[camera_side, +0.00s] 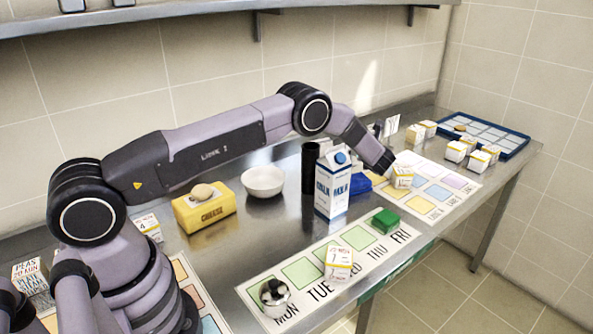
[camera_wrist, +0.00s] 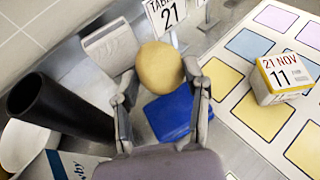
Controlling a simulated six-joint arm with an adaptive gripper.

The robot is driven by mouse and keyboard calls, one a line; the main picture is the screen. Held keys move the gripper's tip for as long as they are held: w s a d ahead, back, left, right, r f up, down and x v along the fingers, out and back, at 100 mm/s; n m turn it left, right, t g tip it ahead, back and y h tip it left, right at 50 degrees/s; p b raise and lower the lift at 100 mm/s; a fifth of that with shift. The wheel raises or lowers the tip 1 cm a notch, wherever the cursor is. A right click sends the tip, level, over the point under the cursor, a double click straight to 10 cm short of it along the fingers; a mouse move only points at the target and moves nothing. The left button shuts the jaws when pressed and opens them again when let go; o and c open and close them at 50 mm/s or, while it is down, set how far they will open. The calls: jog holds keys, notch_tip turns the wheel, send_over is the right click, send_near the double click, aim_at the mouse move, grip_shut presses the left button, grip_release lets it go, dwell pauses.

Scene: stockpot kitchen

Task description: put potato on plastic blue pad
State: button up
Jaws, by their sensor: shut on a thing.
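A round tan potato (camera_wrist: 160,67) sits between the two fingertips of my gripper (camera_wrist: 160,75) in the wrist view, and the gripper is shut on it. The plastic blue pad (camera_wrist: 172,115) shows below the potato in that picture, between and beside the fingers. I cannot tell the height of the potato above the pad. In the side view the pad (camera_side: 360,184) is partly hidden behind the milk carton, close to the end of my arm. The potato in my grip cannot be made out there.
A milk carton (camera_side: 332,186) and a black cylinder (camera_side: 309,167) stand left of the pad. A white bowl (camera_side: 263,181) and a yellow cheese block (camera_side: 204,208) with a tan lump (camera_side: 202,191) on top are further left. A date box (camera_wrist: 282,78) stands on the coloured chart at right.

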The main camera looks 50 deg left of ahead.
aim_at(357, 183)
notch_tip(357, 183, down, 9)
jog(key=shift+r, duration=0.2)
jog(key=shift+f, duration=0.1)
jog(key=o, duration=1.2)
jog(key=shift+c, duration=0.2)
jog(key=shift+s+d+r, duration=0.15)
jog(key=shift+d+r, duration=0.05)
jog(key=shift+v, duration=3.5)
